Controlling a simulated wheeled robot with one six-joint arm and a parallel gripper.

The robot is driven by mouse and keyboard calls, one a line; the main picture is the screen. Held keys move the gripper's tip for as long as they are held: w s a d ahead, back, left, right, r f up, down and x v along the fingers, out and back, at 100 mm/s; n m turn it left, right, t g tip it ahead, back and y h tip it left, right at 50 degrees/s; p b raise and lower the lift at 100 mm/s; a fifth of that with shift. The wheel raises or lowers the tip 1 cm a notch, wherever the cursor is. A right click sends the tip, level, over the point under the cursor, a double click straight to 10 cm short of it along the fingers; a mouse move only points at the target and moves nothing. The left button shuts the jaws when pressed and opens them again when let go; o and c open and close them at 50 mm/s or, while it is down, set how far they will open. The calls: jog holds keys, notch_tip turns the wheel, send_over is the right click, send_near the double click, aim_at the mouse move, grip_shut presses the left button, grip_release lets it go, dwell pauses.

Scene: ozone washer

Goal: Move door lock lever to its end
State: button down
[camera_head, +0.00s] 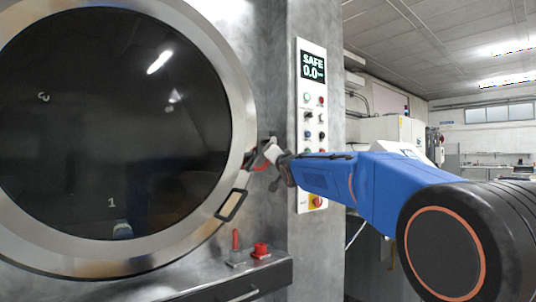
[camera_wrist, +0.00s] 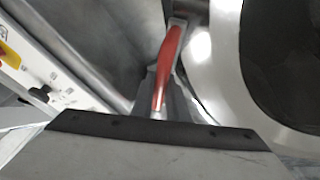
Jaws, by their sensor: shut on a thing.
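The door lock lever (camera_wrist: 171,48) has a red grip and runs up from my gripper in the wrist view, beside the pale rim of the round door. My gripper (camera_wrist: 163,92) is shut on the lower part of the red grip. In the head view my gripper (camera_head: 268,153) is at the right rim of the door (camera_head: 120,120), where small red parts of the lever (camera_head: 250,159) show. The gripper and wrist hide much of the lever there. The door looks closed.
A control panel (camera_head: 313,130) with a screen reading "SAFE 0.0" is on the column to the right of the gripper. Below, a ledge (camera_head: 220,282) carries a small red lever (camera_head: 236,240) and a red button (camera_head: 261,250). A framed handle (camera_head: 231,205) is on the door rim.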

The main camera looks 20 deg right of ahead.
jog(key=w+d+f+n+t+y, duration=0.2)
jog(key=d+n+y, duration=0.2)
jog(key=n, duration=0.6)
jog(key=shift+d, duration=0.7)
jog(key=shift+n, duration=0.3)
jog(key=c, duration=1.7)
grip_release()
jog(key=shift+d, duration=0.1)
jog(key=shift+c, duration=0.2)
jog(key=shift+s+f, duration=0.1)
jog(key=v, duration=1.7)
jog(key=shift+f, duration=0.25)
